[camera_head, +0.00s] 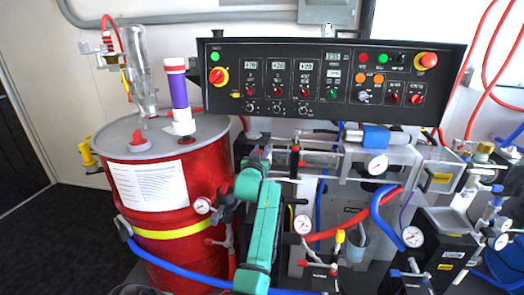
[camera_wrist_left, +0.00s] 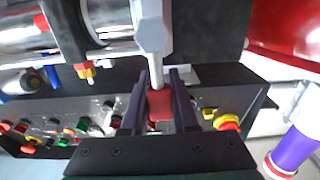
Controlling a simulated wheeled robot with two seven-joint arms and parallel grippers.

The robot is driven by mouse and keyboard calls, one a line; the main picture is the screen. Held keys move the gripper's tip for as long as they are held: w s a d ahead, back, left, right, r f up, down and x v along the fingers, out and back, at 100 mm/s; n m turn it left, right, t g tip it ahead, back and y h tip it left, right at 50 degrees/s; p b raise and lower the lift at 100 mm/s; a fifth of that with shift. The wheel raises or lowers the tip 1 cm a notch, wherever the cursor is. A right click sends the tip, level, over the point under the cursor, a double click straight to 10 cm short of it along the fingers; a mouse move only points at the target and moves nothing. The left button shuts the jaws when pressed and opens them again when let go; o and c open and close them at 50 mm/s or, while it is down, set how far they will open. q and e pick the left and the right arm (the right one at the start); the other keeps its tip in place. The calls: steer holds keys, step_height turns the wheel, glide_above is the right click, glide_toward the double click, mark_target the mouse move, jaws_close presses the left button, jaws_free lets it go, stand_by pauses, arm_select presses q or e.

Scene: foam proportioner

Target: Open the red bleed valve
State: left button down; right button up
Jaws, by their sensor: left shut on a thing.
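My left gripper (camera_wrist_left: 156,105) has its two dark fingers closed on a small red valve handle (camera_wrist_left: 160,104) in the left wrist view. The handle sits at the end of a pale metal stem that comes from a light hexagonal fitting (camera_wrist_left: 151,36). In the head view my teal left arm rises in front of the machine, its end just below the control panel. It covers the held handle there, and the fingers cannot be made out. My right gripper is not in view.
The black control panel (camera_head: 330,52) hangs just above the arm's end. A red drum (camera_head: 160,205) stands at the left, with a purple-banded tube (camera_head: 179,93) on top. Hoses, gauges and pipework crowd the right side, including a blue hose (camera_head: 384,215).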

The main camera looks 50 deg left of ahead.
arm_select(q)
steer(key=shift+f, duration=0.1)
steer(key=c, duration=0.7)
jaws_free()
steer(key=v, duration=1.4)
steer(key=shift+s+d+b, duration=0.2)
steer(key=shift+s+b, duration=0.05)
steer(key=shift+b, duration=0.1)
